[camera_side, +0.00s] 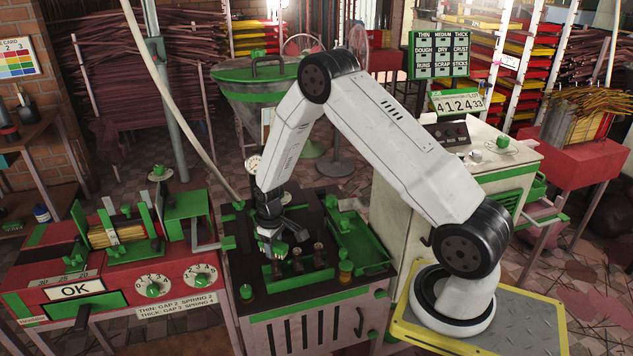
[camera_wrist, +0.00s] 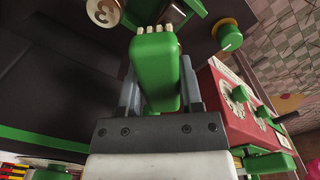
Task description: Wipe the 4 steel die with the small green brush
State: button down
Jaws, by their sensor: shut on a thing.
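My gripper (camera_side: 270,236) is shut on the small green brush (camera_wrist: 160,70), with one finger on each side of its green body. The brush's pale bristles point away from the gripper, at the top of the wrist view. The gripper is low over the dark bench top, at a green tray (camera_side: 303,280) holding several small upright brownish pieces (camera_side: 318,254). A round metal face (camera_wrist: 103,11) with what looks like a 3 shows at the upper left of the wrist view, apart from the bristles. I cannot make out a die marked 4.
A longer green tray (camera_side: 360,243) lies right of the work spot. A red machine with dials (camera_side: 153,289) is at the left. A green hopper (camera_side: 258,85) stands behind.

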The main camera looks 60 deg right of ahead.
jog(key=shift+s+a, duration=0.85)
jog(key=shift+w+d, duration=0.95)
jog(key=shift+s+a, duration=0.95)
notch_tip(320, 180, up, 8)
